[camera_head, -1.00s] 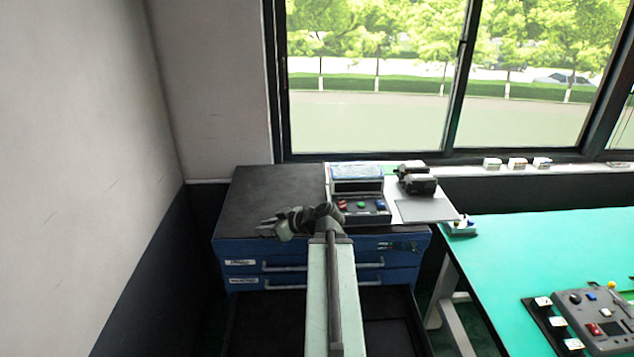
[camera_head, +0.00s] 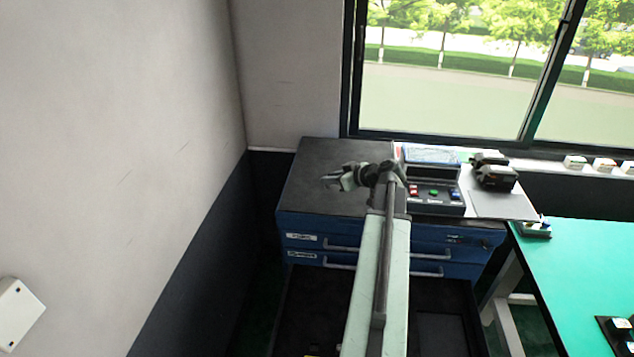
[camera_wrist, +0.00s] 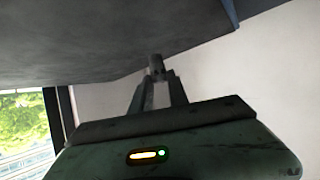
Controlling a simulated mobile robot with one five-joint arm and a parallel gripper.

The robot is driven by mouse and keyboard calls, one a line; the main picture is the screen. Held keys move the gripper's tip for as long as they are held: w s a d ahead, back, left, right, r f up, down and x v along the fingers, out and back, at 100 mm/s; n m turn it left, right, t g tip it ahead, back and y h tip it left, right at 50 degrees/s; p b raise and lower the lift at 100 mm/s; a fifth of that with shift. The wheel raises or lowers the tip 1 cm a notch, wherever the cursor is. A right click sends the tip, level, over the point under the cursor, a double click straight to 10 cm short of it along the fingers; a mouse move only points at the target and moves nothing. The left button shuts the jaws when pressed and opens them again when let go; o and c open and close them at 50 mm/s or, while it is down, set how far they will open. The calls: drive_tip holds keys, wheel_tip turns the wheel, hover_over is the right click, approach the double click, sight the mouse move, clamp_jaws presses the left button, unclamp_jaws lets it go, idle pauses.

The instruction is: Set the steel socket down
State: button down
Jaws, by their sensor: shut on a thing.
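The steel socket (camera_wrist: 155,62) shows in the wrist view as a small grey cylinder at the tips of my gripper (camera_wrist: 157,76). The two fingers are shut on it. In the head view my gripper (camera_head: 334,182) is over the left part of the black top (camera_head: 318,162) of the blue cabinet and points left. The socket is too small and dark there to tell from the fingers. In the wrist view the dark cabinet top fills the upper part, close to the socket; I cannot tell whether they touch.
A control box (camera_head: 432,193) with coloured buttons and a dark power tool (camera_head: 494,172) stand on the cabinet's right part. An open drawer (camera_head: 440,325) is below. A green table (camera_head: 585,265) stands at the right, a wall (camera_head: 190,110) at the left. The cabinet's left top looks clear.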

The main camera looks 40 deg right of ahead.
drive_tip(key=shift+s+r, duration=0.15)
drive_tip(key=shift+w, duration=0.6)
drive_tip(key=f+b, duration=0.2)
drive_tip(key=d+f+b, duration=0.1)
drive_tip(key=f+b, duration=0.1)
drive_tip(key=shift+s+a, duration=0.15)
drive_tip(key=shift+s, duration=0.05)
drive_tip(key=shift+w+a+r, duration=0.1)
drive_tip(key=shift+w+a, duration=0.15)
drive_tip(key=shift+w, duration=0.2)
drive_tip(key=shift+s+f, duration=0.1)
drive_tip(key=shift+f, duration=0.1)
drive_tip(key=c, duration=1.3)
unclamp_jaws()
drive_tip(key=shift+r, duration=0.15)
